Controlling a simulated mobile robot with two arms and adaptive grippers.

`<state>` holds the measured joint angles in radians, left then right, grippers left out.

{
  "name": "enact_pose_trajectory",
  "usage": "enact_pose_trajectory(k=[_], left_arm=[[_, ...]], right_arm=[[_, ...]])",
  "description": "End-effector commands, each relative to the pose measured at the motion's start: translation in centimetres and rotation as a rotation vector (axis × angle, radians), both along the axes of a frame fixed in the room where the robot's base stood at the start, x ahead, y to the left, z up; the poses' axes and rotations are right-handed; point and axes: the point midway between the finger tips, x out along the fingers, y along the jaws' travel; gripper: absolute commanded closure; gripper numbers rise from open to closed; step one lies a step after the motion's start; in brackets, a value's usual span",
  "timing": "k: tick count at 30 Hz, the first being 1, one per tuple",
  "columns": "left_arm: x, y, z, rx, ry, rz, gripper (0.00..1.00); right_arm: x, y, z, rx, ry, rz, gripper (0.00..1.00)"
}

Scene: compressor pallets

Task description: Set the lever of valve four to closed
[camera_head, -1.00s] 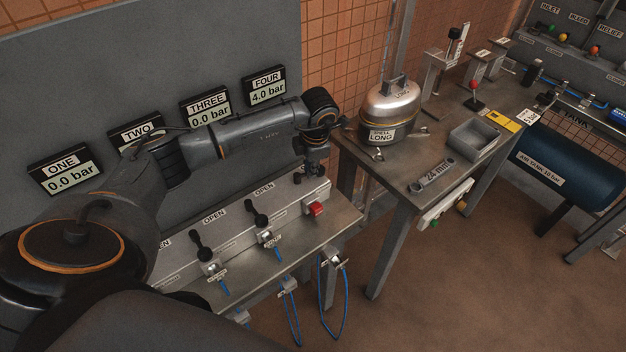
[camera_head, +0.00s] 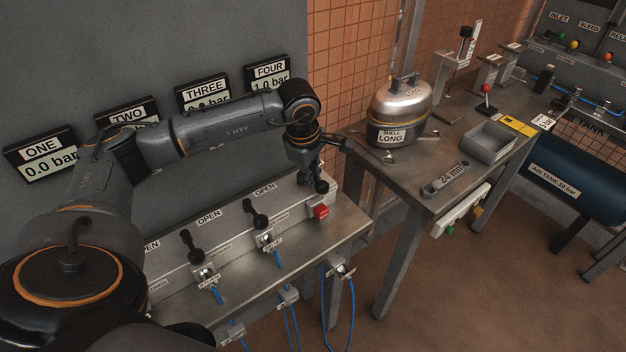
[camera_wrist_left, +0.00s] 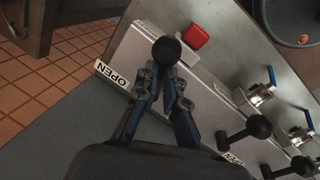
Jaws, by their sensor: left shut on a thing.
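My left gripper (camera_head: 319,184) is at the far right end of the valve panel (camera_head: 228,228), above and behind the red block (camera_head: 320,211). In the left wrist view its fingers (camera_wrist_left: 163,72) are closed around a black ball knob (camera_wrist_left: 166,50), which I take as the lever of valve four. The red block (camera_wrist_left: 194,37) shows just beyond the knob. An OPEN label (camera_wrist_left: 112,75) lies left of the fingers. The lever's shaft is hidden, so its exact angle cannot be told. The FOUR display (camera_head: 270,77) is partly covered by my arm. My right gripper is not in view.
Two black levers, (camera_head: 256,213) and (camera_head: 191,243), stand along the panel to the left. Blue hoses hang below the front edge. A table (camera_head: 405,187) to the right carries a SHELL LONG canister (camera_head: 400,108), a wrench (camera_head: 444,180) and a grey tray (camera_head: 490,143).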

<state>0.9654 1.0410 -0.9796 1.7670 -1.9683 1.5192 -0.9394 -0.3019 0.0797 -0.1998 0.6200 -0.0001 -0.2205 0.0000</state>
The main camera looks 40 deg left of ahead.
Motion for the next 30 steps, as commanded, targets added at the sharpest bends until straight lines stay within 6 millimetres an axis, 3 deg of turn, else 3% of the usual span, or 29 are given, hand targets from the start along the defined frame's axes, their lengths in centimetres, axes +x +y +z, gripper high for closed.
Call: enact_pose_trajectory(k=[3, 13, 30], left_arm=[[-0.2, -0.6, -0.1, -0.013, -0.009, -0.106, 1.0], [-1.0, -0.4, 0.0, -0.013, -0.008, -0.297, 1.0], [-1.4, -0.3, -0.1, -0.013, -0.002, -0.369, 1.0]], right_arm=[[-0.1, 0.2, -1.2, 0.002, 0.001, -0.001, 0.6], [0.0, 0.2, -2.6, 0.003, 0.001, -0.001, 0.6], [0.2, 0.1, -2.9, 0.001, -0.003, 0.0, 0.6]])
